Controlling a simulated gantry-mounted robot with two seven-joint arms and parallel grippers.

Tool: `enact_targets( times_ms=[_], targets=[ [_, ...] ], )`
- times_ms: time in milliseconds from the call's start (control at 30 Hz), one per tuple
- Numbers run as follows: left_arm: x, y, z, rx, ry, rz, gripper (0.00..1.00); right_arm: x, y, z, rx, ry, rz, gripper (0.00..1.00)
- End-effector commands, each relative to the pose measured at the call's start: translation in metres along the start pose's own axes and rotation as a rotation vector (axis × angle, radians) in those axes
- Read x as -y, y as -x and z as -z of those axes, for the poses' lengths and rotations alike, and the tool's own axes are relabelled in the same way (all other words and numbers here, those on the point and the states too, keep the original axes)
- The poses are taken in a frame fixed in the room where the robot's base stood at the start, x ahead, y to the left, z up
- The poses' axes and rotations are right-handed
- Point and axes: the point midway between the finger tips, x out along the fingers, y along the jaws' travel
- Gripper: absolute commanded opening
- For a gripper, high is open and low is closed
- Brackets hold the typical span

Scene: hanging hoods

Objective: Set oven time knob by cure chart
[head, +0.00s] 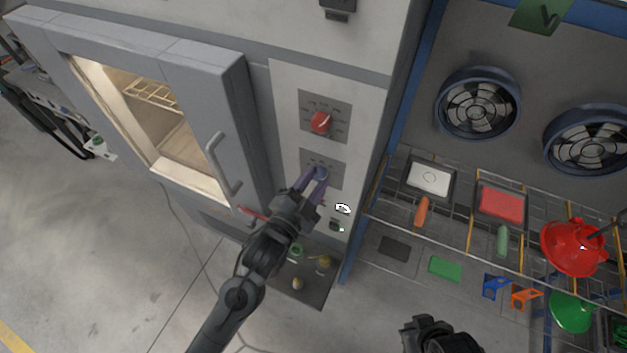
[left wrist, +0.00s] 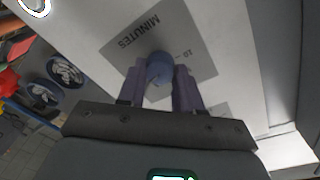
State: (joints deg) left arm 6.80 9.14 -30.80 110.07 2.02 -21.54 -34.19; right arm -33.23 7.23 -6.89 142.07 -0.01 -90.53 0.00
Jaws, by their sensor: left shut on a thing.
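The blue time knob (head: 320,173) sits on a grey dial plate on the oven's control panel, below the red knob (head: 320,122). In the left wrist view the blue knob (left wrist: 160,69) stands out from a plate (left wrist: 200,45) lettered MINUTES, with a 10 mark beside it. My left gripper (head: 313,177) has its purple fingers shut on the blue knob, one on each side. Its fingers also show in the left wrist view (left wrist: 160,88). The knob's pointer cannot be made out. My right gripper (head: 430,335) is only partly in view at the bottom edge. No cure chart can be made out.
The oven door (head: 165,120) with its handle (head: 222,165) is left of the panel. To the right, a wire rack (head: 375,185) holds trays and colored parts, including a red funnel-like piece (head: 572,247). Two round fans (head: 477,103) are behind it.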

Motion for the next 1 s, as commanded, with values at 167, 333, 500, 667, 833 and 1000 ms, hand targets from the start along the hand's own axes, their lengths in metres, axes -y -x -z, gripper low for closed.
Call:
enact_targets(
  times_ms=[167,333,500,667,833,1000],
  targets=[
    [0.001,0.000,0.002,-0.004,0.079,0.004,0.04,0.001,0.008,0.003,-0.001,-0.004,0.003,0.00],
    [0.001,0.000,0.002,-0.008,0.200,0.009,0.04,0.001,0.018,0.006,-0.001,-0.008,0.006,0.00],
    [0.001,0.000,0.002,-0.016,0.338,0.017,0.04,0.001,0.027,0.009,-0.002,-0.010,0.008,0.00],
    [0.001,0.000,0.001,-0.023,0.459,0.024,0.04,0.001,0.034,0.011,-0.002,-0.009,0.007,0.00],
    [0.001,0.000,0.001,-0.029,0.563,0.030,0.04,0.000,0.039,0.013,-0.002,-0.009,0.007,0.00],
    [0.000,0.000,0.000,-0.032,0.631,0.033,0.04,-0.001,0.043,0.014,-0.001,-0.005,0.003,0.00]
  ],
)
